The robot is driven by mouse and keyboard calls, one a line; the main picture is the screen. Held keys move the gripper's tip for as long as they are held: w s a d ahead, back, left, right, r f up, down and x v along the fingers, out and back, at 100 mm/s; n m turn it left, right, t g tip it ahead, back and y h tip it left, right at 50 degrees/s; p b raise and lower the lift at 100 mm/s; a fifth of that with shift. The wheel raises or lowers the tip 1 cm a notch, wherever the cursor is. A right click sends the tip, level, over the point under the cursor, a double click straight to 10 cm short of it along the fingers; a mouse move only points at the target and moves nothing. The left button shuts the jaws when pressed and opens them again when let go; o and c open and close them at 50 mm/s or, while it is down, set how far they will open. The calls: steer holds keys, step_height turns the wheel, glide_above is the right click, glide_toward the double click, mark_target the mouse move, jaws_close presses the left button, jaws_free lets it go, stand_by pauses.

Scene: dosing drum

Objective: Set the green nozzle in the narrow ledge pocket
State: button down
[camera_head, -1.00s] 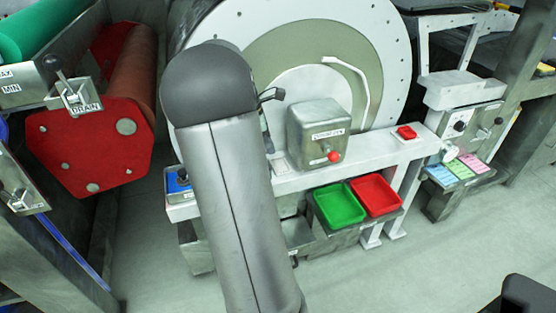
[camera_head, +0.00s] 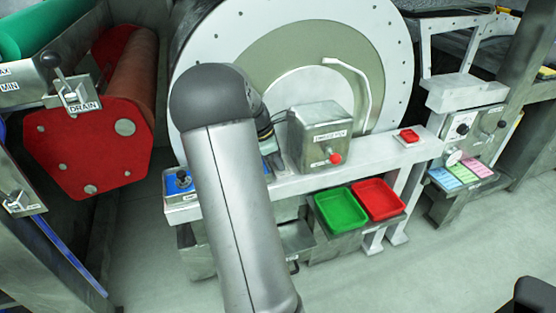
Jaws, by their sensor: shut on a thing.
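The green nozzle is not visible. The white ledge (camera_head: 378,148) runs in front of the big round drum, and I cannot make out the narrow pocket on it. My arm stands in the middle foreground and hides part of the ledge. Its wrist shows as a dark piece just right of the elbow, over the ledge and left of the grey metal box (camera_head: 318,135). My gripper's fingers are hidden behind my arm, so I cannot see what is between them.
The metal box has a red knob. A green tray (camera_head: 341,211) and a red tray (camera_head: 379,199) sit below the ledge. A red button (camera_head: 409,136) is on the ledge's right. A blue-topped control box (camera_head: 180,186) is at its left end. Red roller machinery (camera_head: 90,150) stands left.

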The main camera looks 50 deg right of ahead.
steer(key=c, duration=1.6)
jaws_free()
steer(key=p+v, duration=0.2)
steer(key=v, duration=1)
steer(key=shift+p, duration=0.35)
steer(key=shift+r, duration=0.15)
